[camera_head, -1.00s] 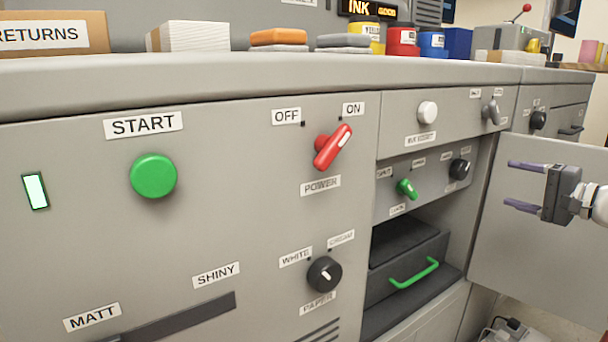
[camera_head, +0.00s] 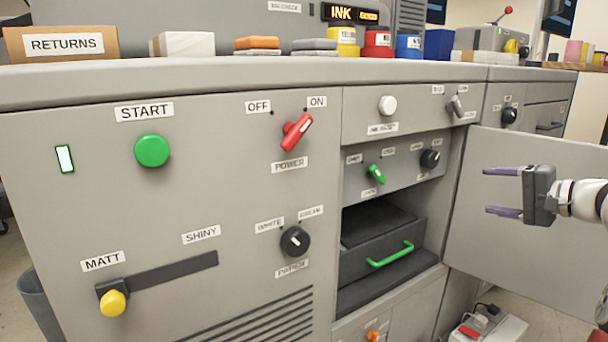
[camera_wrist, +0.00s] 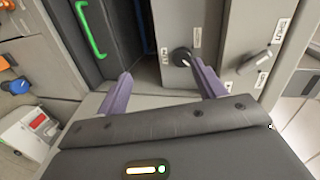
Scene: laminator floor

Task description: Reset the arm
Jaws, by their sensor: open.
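My gripper (camera_head: 503,192) is at the right of the head view, in front of the swung-open grey cabinet door (camera_head: 560,225). Its two purple fingers are apart with nothing between them and point left. In the wrist view my gripper (camera_wrist: 165,85) is also open and empty, facing the open compartment. A black knob (camera_wrist: 181,56) shows beyond the fingers there, and a green handle (camera_wrist: 88,30) shows at upper left.
The machine front carries a green START button (camera_head: 152,151), a red power switch (camera_head: 296,132), a black paper knob (camera_head: 295,241) and a yellow slider knob (camera_head: 113,303). A dark drawer with a green handle (camera_head: 390,254) sits in the open compartment. A white box (camera_head: 488,325) is on the floor.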

